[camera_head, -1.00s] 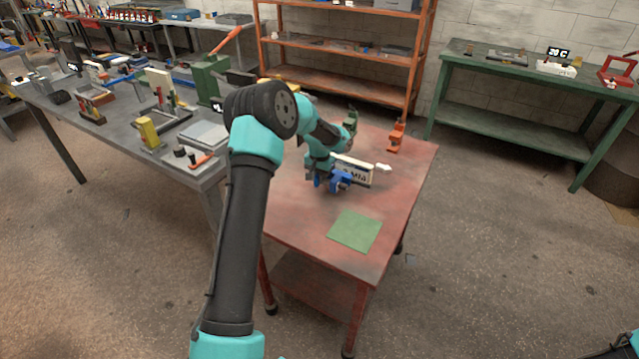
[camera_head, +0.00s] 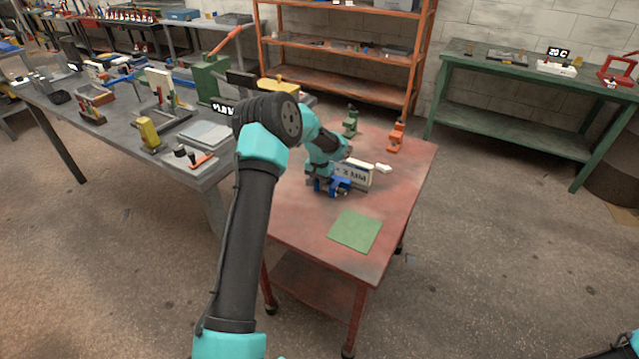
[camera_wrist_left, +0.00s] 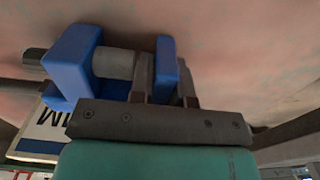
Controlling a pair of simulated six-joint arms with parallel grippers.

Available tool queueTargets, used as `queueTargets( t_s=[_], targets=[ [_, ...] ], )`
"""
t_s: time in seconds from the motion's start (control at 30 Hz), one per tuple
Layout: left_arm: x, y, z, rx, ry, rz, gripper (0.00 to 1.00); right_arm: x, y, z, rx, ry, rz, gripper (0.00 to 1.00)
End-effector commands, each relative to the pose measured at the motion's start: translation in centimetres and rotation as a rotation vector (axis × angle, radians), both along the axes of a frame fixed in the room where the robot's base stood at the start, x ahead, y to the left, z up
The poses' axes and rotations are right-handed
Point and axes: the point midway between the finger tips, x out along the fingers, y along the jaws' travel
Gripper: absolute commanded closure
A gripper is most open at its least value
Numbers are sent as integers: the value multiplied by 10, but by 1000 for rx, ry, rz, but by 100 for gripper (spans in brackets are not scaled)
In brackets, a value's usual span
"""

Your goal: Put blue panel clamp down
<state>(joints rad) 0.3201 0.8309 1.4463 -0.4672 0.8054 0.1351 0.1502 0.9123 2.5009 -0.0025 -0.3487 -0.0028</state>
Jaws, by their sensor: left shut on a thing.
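The blue panel clamp (camera_head: 340,189) is at the red table, just in front of a white lettered sign. In the left wrist view the clamp (camera_wrist_left: 70,65) shows as a blue frame with a grey cylinder across it. My left gripper (camera_head: 322,184) is shut on the clamp; its grey fingers (camera_wrist_left: 163,80) close on the clamp in the left wrist view. Whether the clamp touches the tabletop I cannot tell. My right gripper is not in view.
A green square mat (camera_head: 355,231) lies on the red table (camera_head: 310,235), in front of the clamp. The white sign (camera_head: 356,173) stands close behind it. An orange clamp (camera_head: 396,137) and a green clamp (camera_head: 351,121) stand at the back. The front right is clear.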

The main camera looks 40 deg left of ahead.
Motion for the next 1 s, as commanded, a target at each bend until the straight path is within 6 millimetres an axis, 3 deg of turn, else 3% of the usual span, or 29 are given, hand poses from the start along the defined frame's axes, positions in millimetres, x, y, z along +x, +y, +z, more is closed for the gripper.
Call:
queueTargets(
  t_s=[0.23, 0.27, 0.53, 0.83, 1.0],
  targets=[
    [0, 0, -2, 0, 0, 0, 100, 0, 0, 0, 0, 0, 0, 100],
    [0, 0, -3, 0, 1, 0, 82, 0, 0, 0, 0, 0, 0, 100],
    [0, 0, -3, 0, 0, 0, 58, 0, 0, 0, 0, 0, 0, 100],
    [0, 0, -1, 0, 0, -1, 58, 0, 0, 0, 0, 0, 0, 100],
    [1, -1, 12, 0, -2, -1, 58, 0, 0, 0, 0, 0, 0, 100]
  ],
)
